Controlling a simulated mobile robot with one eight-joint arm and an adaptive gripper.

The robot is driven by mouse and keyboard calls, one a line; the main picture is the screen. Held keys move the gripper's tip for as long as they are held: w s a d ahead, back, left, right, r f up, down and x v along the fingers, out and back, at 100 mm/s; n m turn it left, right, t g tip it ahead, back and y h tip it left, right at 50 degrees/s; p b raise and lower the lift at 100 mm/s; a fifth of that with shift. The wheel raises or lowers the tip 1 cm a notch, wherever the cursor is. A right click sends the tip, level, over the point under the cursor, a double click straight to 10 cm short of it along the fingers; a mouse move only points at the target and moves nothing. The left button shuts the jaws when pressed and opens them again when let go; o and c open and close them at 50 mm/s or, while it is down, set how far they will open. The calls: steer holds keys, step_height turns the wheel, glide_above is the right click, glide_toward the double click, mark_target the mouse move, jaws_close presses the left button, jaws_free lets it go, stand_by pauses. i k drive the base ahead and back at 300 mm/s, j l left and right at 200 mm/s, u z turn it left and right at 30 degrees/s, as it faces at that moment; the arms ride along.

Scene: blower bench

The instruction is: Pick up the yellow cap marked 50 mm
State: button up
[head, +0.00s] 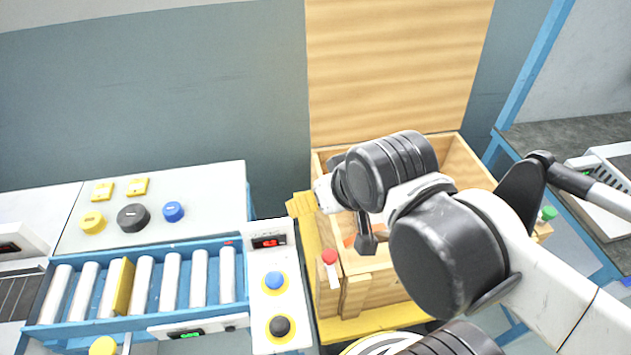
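A round yellow cap (92,222) lies on the white tabletop (215,190) at the left, left of a larger black cap (133,217) and a blue cap (173,211). Behind them lie two square yellow pieces, one on the left (102,192) and one on the right (137,187). Each piece bears a small label, too small to read, so I cannot tell which is marked 50 mm. My gripper (366,240) is over the wooden crate (330,160), well right of the caps. My arm partly hides it, and its opening cannot be made out.
A blue-framed roller conveyor (140,322) runs in front of the caps, with a yellow slab (123,287) upright among its rollers. A control panel (273,285) has a blue button (274,280), a black button (280,326) and a red display. Bare tabletop lies right of the blue cap.

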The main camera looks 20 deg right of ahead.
mark_target(93, 223)
steer(key=u, duration=1.25)
